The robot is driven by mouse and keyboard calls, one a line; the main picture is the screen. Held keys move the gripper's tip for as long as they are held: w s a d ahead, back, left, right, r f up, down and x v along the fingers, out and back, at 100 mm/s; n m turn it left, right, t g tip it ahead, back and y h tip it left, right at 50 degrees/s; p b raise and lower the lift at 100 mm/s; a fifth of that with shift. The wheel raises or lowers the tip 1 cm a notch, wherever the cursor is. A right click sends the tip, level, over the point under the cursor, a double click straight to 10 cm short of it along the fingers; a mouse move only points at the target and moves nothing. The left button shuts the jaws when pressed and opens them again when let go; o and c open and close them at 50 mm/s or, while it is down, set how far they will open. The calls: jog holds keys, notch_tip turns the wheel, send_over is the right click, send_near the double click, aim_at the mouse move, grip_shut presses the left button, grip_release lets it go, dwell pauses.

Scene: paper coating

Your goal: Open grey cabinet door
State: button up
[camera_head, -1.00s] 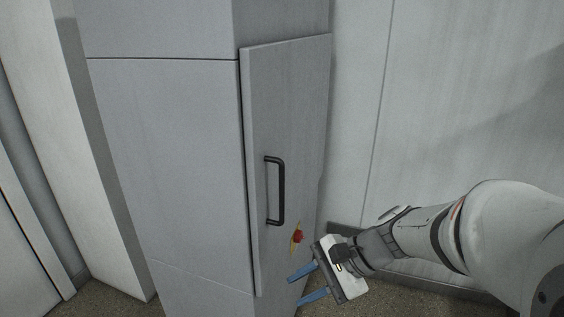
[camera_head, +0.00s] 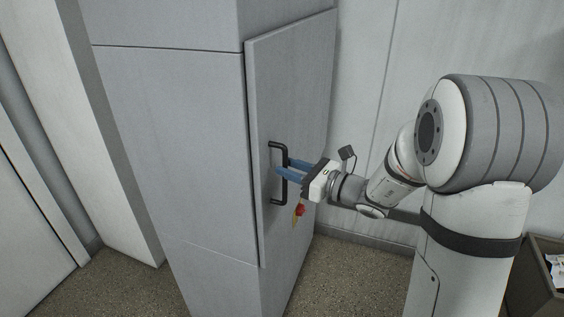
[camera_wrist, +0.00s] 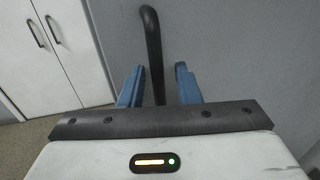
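The grey cabinet door (camera_head: 290,90) is on the right-hand face of the tall grey cabinet (camera_head: 180,140). It looks closed. A black bar handle (camera_head: 273,145) stands upright near the door's left edge. My gripper (camera_head: 284,172) is at the handle's middle, its blue fingers pointing at the door. In the wrist view the handle (camera_wrist: 152,45) runs between the two open fingers (camera_wrist: 158,86), with a gap on either side.
A red and yellow thing (camera_head: 298,211) is on the door below the handle. A bin (camera_head: 535,275) with papers stands at the lower right. White double doors (camera_wrist: 50,45) show in the wrist view. Speckled floor (camera_head: 345,275) lies clear before the cabinet.

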jog(key=shift+x, duration=1)
jog(key=shift+c, duration=0.2)
grip_shut()
jog(key=shift+r, duration=0.1)
